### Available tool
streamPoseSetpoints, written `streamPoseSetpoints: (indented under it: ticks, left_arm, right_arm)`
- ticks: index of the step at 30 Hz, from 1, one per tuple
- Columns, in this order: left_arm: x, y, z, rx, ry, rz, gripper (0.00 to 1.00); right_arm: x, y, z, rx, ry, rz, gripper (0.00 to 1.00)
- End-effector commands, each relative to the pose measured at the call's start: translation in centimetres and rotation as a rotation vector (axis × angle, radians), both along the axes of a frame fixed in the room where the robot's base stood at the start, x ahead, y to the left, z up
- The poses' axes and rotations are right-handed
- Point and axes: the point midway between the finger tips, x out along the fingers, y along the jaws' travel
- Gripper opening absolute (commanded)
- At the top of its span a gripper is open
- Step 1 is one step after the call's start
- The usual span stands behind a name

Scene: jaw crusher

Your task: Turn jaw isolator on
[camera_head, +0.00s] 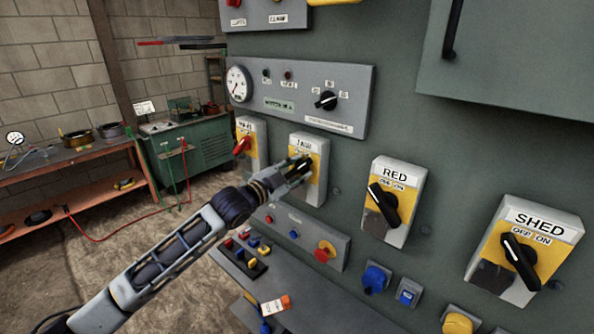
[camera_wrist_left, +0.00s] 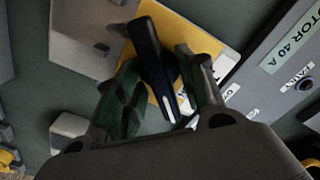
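The jaw isolator (camera_head: 319,144) is a light grey box with a yellow plate and a label on the green panel, left of the RED isolator. My left gripper (camera_head: 298,167) is at its front and hides much of its plate and handle in the head view. In the left wrist view, its black handle (camera_wrist_left: 150,50) stands before the yellow plate (camera_wrist_left: 206,38). The two fingers of my left gripper (camera_wrist_left: 160,78) are apart, one on each side of the handle. I cannot tell whether they touch it. The handle's exact setting is unclear. My right gripper is not in view.
The RED (camera_head: 395,180) and SHED (camera_head: 540,222) isolators stand to the right, another red-handled isolator (camera_head: 252,128) to the left. A gauge panel (camera_head: 330,85) sits above. A sloped button box (camera_head: 335,240) lies just below my left gripper.

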Motion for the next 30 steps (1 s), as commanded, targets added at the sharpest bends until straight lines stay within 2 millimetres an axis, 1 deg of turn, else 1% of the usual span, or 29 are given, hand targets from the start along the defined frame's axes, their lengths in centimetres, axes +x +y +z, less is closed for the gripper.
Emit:
streamPoseSetpoints:
  ticks: [5,30]
  left_arm:
    - [-1.0,0.9,-0.1,0.001,0.001,0.001,0.39]
    - [-7.5,6.0,-0.2,0.003,0.001,0.001,0.39]
  right_arm:
    - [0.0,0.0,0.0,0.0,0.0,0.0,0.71]
    - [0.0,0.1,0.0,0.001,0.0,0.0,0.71]
